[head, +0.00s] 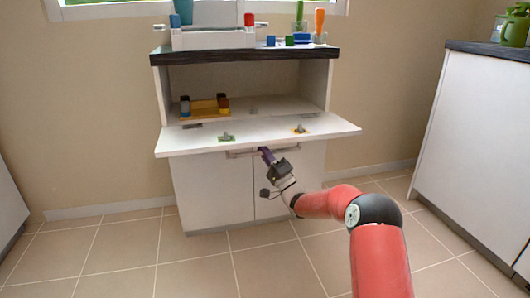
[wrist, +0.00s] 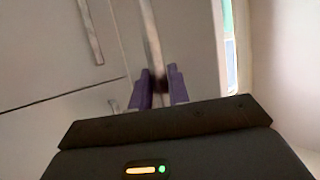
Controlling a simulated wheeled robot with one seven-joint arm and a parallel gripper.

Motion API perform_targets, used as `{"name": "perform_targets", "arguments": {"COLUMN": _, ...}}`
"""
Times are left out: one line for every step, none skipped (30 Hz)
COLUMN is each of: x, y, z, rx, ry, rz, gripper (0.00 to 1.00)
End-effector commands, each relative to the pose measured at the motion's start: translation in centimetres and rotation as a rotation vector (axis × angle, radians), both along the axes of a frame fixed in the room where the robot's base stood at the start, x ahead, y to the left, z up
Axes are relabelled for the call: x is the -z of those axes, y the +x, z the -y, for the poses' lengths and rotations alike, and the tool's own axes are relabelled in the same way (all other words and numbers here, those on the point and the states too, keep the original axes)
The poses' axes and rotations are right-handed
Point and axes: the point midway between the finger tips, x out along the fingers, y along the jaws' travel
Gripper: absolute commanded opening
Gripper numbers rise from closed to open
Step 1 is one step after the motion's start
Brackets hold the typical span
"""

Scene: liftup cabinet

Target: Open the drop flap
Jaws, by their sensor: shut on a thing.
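The drop flap (head: 265,130) of the white cabinet is folded down, roughly level, with its inner face up and the compartment (head: 255,85) behind it open. A bar handle (head: 240,153) shows below its front edge. My gripper (head: 266,154) reaches this edge from the front and below. In the wrist view, the purple fingers of my gripper (wrist: 158,88) are shut on the bar handle (wrist: 152,40), which runs between them. The exact contact is dark and partly hidden.
A wooden tray with small blocks (head: 204,107) sits inside the compartment. Small hinge fittings (head: 226,137) lie on the flap. Lower doors (head: 212,190) are shut beneath it. Boxes and cups (head: 210,36) stand on the dark top. A white counter (head: 480,140) is at right; the tiled floor is clear.

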Motion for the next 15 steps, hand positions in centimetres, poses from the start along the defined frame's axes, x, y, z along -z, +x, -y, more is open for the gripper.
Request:
{"name": "perform_targets", "arguments": {"x": -0.16, "y": 0.18, "z": -0.01, "rx": 0.004, "ry": 0.001, "rz": -0.002, "gripper": 0.0}}
{"name": "perform_targets", "arguments": {"x": -0.17, "y": 0.18, "z": 0.0, "rx": 0.004, "ry": 0.001, "rz": -0.002, "gripper": 0.0}}
{"name": "perform_targets", "arguments": {"x": -0.18, "y": 0.18, "z": 0.0, "rx": 0.005, "ry": 0.001, "rz": -0.002, "gripper": 0.0}}
{"name": "perform_targets", "arguments": {"x": -0.2, "y": 0.18, "z": 0.0, "rx": 0.005, "ry": 0.001, "rz": -0.002, "gripper": 0.0}}
{"name": "perform_targets", "arguments": {"x": -0.2, "y": 0.19, "z": 0.0, "rx": 0.005, "ry": 0.001, "rz": -0.002, "gripper": 0.0}}
{"name": "perform_targets", "arguments": {"x": -0.22, "y": 0.19, "z": 0.0, "rx": 0.005, "ry": 0.001, "rz": -0.002, "gripper": 0.0}}
{"name": "perform_targets", "arguments": {"x": -0.23, "y": 0.2, "z": 0.0, "rx": 0.005, "ry": 0.001, "rz": -0.002, "gripper": 0.0}}
{"name": "perform_targets", "arguments": {"x": -0.24, "y": 0.2, "z": 0.01, "rx": 0.005, "ry": 0.001, "rz": -0.002, "gripper": 0.0}}
{"name": "perform_targets", "arguments": {"x": -0.25, "y": 0.2, "z": 0.0, "rx": 0.005, "ry": 0.001, "rz": -0.002, "gripper": 0.0}}
{"name": "perform_targets", "arguments": {"x": -0.26, "y": 0.19, "z": 0.0, "rx": 0.005, "ry": 0.001, "rz": -0.002, "gripper": 0.22}}
{"name": "perform_targets", "arguments": {"x": -0.25, "y": 0.19, "z": 0.0, "rx": 0.005, "ry": 0.001, "rz": -0.002, "gripper": 0.26}}
{"name": "perform_targets", "arguments": {"x": -0.24, "y": 0.16, "z": -0.01, "rx": 0.004, "ry": 0.001, "rz": -0.001, "gripper": 0.31}}
{"name": "perform_targets", "arguments": {"x": -0.23, "y": 0.16, "z": 0.0, "rx": 0.004, "ry": 0.001, "rz": -0.001, "gripper": 0.35}}
{"name": "perform_targets", "arguments": {"x": -0.22, "y": 0.15, "z": -0.01, "rx": 0.004, "ry": 0.001, "rz": -0.001, "gripper": 0.35}}
{"name": "perform_targets", "arguments": {"x": -0.21, "y": 0.13, "z": 0.0, "rx": 0.003, "ry": 0.001, "rz": -0.001, "gripper": 0.35}}
